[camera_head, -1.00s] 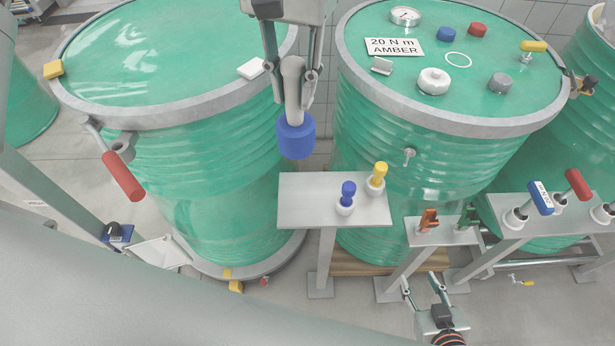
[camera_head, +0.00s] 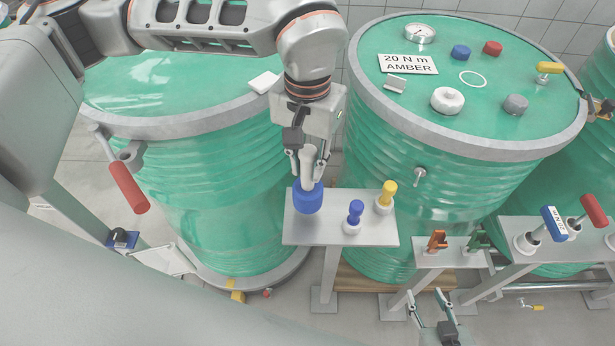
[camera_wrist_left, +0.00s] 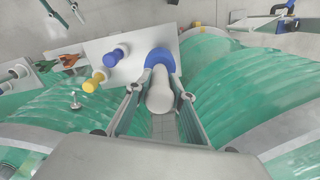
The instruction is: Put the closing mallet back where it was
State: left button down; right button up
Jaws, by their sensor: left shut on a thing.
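The closing mallet has a blue head (camera_head: 308,197) and a pale grey handle. My left gripper (camera_head: 308,165) is shut on the handle, with the mallet upright and head down. The head is at the left end of a small grey stand (camera_head: 330,232); whether it touches the top I cannot tell. In the left wrist view the pale handle (camera_wrist_left: 160,95) lies between the fingers and the blue head (camera_wrist_left: 162,62) overlaps the stand's edge (camera_wrist_left: 195,48). My right gripper (camera_head: 433,308) is at the bottom, low in front of the stands, its fingers apart and nothing between them.
On the same stand are a blue-knobbed piece (camera_head: 355,212) and a yellow-knobbed piece (camera_head: 387,195), close right of the mallet. Large green drums (camera_head: 215,190) (camera_head: 455,165) stand behind. A lower stand (camera_head: 455,256) holds orange and green clips. A red-handled lever (camera_head: 128,187) juts out at left.

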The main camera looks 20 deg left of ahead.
aim_at(308, 150)
pick_arm(q)
jog(key=shift+f, duration=2.3)
jog(key=shift+f, duration=0.1)
jog(key=c, duration=1.8)
grip_release()
jog(key=shift+o, duration=0.2)
notch_tip(308, 150, up, 11)
jog(key=shift+f, duration=0.1)
jog(key=shift+r, duration=0.7)
